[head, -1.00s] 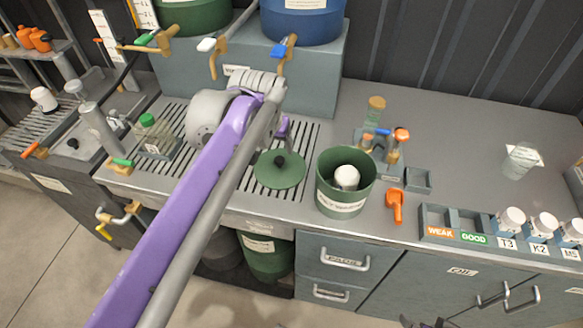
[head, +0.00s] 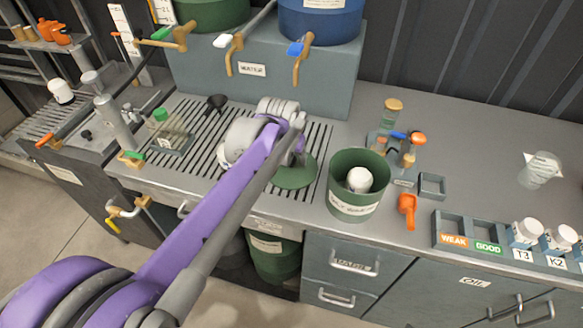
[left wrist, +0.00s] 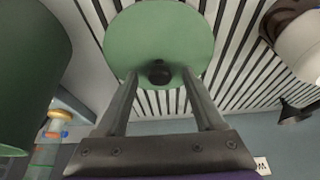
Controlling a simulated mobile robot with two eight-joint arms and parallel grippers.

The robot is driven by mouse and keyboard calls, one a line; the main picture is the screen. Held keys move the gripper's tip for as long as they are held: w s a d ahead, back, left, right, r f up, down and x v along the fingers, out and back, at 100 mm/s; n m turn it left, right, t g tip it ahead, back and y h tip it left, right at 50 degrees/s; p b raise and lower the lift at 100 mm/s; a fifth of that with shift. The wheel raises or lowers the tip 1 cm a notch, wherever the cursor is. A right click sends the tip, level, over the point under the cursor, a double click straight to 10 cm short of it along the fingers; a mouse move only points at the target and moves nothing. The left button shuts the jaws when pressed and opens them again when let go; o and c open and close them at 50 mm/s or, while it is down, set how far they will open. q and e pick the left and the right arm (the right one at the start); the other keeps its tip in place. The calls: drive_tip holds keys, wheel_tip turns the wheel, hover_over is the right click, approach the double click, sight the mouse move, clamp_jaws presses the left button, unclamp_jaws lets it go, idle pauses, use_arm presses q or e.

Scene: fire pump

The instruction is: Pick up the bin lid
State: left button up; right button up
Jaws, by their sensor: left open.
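The bin lid (head: 293,176) is a round green disc with a black knob, lying flat on the slatted counter grate. My left gripper (head: 300,153) is over the lid, and my arm partly covers both in the head view. In the left wrist view the lid (left wrist: 158,38) lies ahead, with its knob (left wrist: 159,73) between the two fingertips. The fingers are apart and hold nothing; whether they are level with the knob is unclear. The green bin (head: 345,202) stands open to the right of the lid, with a white-capped container (head: 359,179) inside. My right gripper is out of view.
A black funnel-like piece (head: 215,102) lies on the grate to the left. An orange scoop (head: 407,208) and a small-bottle rack (head: 404,150) are right of the bin. The grey block (head: 330,92) with taps stands behind. Counter beyond the rack is mostly clear.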

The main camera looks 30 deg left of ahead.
use_arm(q)
clamp_jaws()
idle(1.3)
